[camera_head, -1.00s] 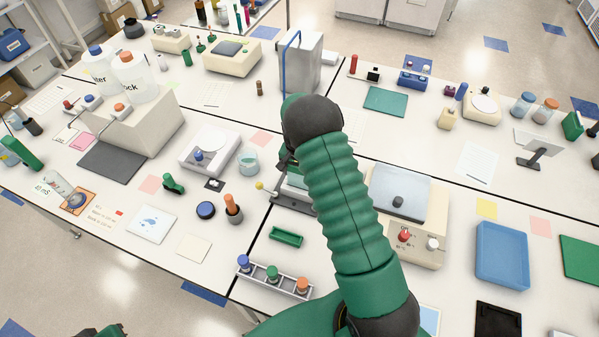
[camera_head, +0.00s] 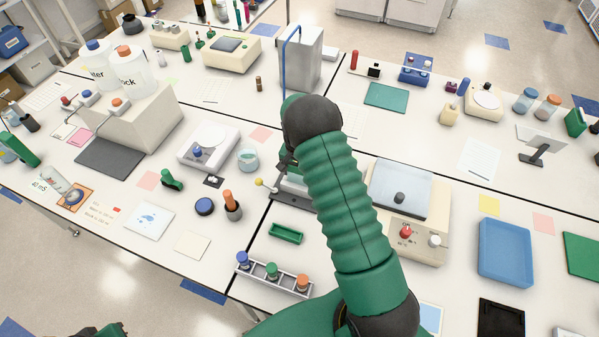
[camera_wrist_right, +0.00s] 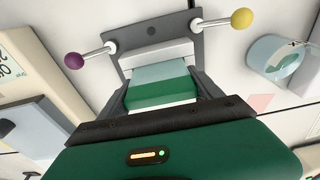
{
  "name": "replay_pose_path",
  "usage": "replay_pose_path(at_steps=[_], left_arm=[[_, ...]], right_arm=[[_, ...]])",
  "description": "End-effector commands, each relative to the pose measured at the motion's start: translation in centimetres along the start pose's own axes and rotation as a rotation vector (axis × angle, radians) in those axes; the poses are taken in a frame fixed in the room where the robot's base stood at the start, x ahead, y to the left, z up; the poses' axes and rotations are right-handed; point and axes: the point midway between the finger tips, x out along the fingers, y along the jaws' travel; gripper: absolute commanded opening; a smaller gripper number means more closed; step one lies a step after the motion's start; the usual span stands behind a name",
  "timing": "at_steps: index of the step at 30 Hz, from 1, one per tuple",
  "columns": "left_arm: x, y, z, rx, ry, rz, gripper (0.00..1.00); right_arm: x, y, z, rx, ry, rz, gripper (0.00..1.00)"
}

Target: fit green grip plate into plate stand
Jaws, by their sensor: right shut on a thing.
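The green grip plate (camera_wrist_right: 160,92) shows in the right wrist view as a green block with a paler top part, between the two dark fingers of my right gripper (camera_wrist_right: 162,103). My right gripper is shut on it. The plate stand (camera_wrist_right: 153,30) is the dark frame beyond, with a purple ball knob at left and a yellow one at right. The plate lies in line with the stand's pale block; I cannot tell whether it is seated. In the head view the stand (camera_head: 290,198) is partly hidden behind my right forearm.
A cream thermal cycler (camera_head: 425,238) stands right of my forearm. A small green tray (camera_head: 286,233) and a rack with coloured caps (camera_head: 274,281) lie in front. A glass beaker (camera_head: 248,160) and a white balance (camera_head: 208,148) stand to the left.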

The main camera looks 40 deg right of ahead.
Motion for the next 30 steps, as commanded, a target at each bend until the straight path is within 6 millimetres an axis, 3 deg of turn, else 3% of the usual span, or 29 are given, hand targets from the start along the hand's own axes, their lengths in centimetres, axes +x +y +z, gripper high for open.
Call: replay_pose_path(at_steps=[18,19,24,30], left_arm=[[1.2,0.0,0.3,0.000,0.000,0.000,0.00],[1.2,0.0,0.3,0.000,0.000,0.000,0.00],[1.1,0.0,0.3,0.000,0.000,0.000,0.00],[1.1,0.0,0.3,0.000,0.000,0.000,0.00]], right_arm=[[1.6,0.0,0.2,0.000,0.001,0.000,0.20],[1.6,0.0,0.2,0.000,0.001,0.000,0.76],[1.6,0.0,0.2,0.000,0.000,0.000,0.98],[1.6,0.0,0.2,0.000,0.000,0.000,1.00]])
